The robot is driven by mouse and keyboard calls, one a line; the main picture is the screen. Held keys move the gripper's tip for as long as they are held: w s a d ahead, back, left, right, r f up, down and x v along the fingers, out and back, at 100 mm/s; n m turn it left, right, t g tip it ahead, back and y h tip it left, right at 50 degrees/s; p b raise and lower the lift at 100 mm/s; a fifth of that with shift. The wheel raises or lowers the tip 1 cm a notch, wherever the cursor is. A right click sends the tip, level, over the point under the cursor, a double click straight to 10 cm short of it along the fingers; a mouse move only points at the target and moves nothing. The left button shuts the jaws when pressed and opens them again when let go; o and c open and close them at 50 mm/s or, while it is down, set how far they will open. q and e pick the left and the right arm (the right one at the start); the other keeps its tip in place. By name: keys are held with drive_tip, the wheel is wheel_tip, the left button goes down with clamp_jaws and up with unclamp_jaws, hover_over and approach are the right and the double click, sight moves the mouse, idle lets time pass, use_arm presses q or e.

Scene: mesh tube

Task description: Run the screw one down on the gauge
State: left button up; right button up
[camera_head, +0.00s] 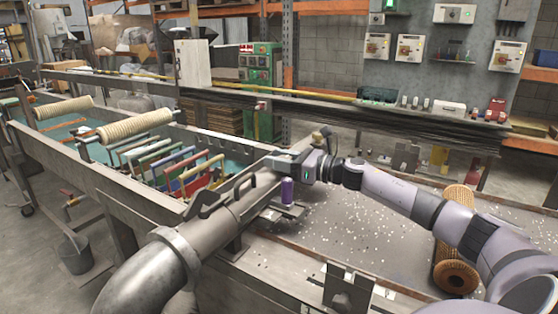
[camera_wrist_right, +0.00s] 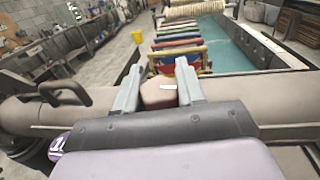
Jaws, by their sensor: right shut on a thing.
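My right gripper (camera_head: 305,160) is over the large grey pipe (camera_head: 240,208) in the head view. In the right wrist view its two grey fingers (camera_wrist_right: 158,92) close on a reddish-brown faceted piece (camera_wrist_right: 158,97) with a white mark on top, at the pipe. I cannot tell from its shape whether this is the screw or part of the gauge. A small brass-coloured piece (camera_head: 319,137) shows beside the gripper in the head view. No gauge face or scale is readable. My left gripper is not in view.
A black handle (camera_head: 236,188) stands up from the pipe, left of the gripper. A purple cylinder (camera_head: 288,191) is just below the gripper. Several coloured frames (camera_head: 180,165) stand in the trough behind.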

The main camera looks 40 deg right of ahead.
drive_tip(key=shift+d+m+t+h+p, duration=0.1)
drive_tip(key=shift+m+t+h+p, duration=0.4)
drive_tip(key=shift+m+h, duration=1)
drive_tip(key=shift+h, duration=0.4)
drive_tip(key=o, duration=1)
drive_tip(key=shift+d+f, duration=0.1)
drive_tip(key=shift+f, duration=0.05)
